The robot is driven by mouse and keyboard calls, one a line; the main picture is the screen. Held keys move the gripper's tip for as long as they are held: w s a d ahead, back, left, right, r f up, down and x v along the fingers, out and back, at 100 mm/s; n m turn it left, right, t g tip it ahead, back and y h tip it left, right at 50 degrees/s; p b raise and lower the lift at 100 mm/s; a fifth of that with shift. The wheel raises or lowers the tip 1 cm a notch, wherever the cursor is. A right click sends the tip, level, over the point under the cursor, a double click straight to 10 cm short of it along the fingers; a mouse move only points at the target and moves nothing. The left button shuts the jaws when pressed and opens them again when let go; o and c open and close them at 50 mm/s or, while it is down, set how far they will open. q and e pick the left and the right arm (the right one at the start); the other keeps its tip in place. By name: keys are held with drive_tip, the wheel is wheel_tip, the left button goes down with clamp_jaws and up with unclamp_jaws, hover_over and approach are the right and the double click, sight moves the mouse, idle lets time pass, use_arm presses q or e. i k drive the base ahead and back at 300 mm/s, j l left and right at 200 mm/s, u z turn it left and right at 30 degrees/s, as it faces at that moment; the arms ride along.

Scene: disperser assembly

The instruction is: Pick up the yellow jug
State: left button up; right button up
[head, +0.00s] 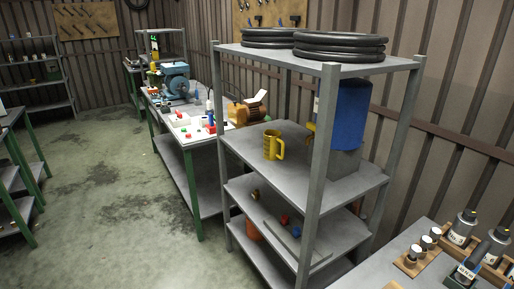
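The yellow jug (273,145) stands upright on the second shelf from the top of a grey metal shelving unit (330,170). Its handle points to the right. The jug is near the left front part of that shelf, with nothing touching it that I can see. Neither of my grippers shows in the head view.
A blue container (349,112) stands behind the jug to the right, partly hidden by a shelf post. Black tyres (340,46) lie on the top shelf. A workbench (190,142) stands to the left, and a table with bottles (462,227) at lower right. Floor (100,190) at left is clear.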

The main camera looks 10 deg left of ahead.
sight(272, 142)
drive_tip(key=z, duration=0.25)
drive_tip(key=i+j+z, duration=0.35)
drive_tip(key=j+z, duration=0.15)
drive_tip(key=j, duration=0.2)
drive_tip(key=i+j+z, duration=0.2)
drive_tip(key=j, duration=0.2)
drive_tip(key=k+l, duration=0.05)
drive_tip(key=k, duration=0.05)
